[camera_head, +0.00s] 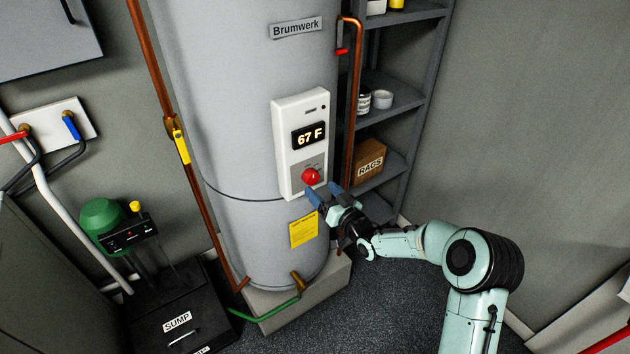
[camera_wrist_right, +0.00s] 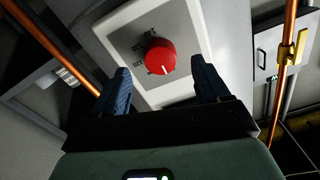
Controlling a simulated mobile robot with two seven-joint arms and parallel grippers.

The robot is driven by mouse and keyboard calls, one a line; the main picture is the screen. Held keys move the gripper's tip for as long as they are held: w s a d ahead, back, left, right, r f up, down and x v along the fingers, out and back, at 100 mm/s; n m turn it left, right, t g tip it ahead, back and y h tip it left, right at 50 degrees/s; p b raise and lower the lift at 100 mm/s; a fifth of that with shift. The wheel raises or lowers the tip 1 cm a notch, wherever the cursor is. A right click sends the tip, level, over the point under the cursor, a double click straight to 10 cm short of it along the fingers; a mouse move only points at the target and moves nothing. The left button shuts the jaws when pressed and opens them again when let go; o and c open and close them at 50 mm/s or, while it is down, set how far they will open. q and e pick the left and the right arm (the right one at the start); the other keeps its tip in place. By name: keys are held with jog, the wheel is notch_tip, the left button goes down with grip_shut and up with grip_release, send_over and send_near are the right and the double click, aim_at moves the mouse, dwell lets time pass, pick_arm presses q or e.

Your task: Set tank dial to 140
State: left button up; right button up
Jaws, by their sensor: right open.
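The grey tank (camera_head: 245,120) stands upright with a white control panel (camera_head: 290,180) on its front. The panel's display (camera_head: 308,136) reads 67 F. My right gripper (camera_head: 323,191) is just below and beside the dial. In the wrist view its blue fingers (camera_wrist_right: 162,85) are apart, one on each side of the dial, with nothing between them gripped. My left gripper is not in view.
Copper pipes (camera_head: 165,100) run along both sides of the tank. Grey shelves (camera_head: 390,105) with a RAGS box (camera_head: 369,164) stand behind at right. A black sump unit (camera_head: 180,315) and green hose (camera_head: 265,317) lie on the floor at left.

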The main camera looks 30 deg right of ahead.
aim_at(313, 182)
jog(key=shift+w+a+p, duration=0.2)
jog(key=shift+w+p, duration=0.25)
jog(key=shift+w, duration=1.9)
jog(key=c, duration=1)
jog(key=shift+c, duration=0.2)
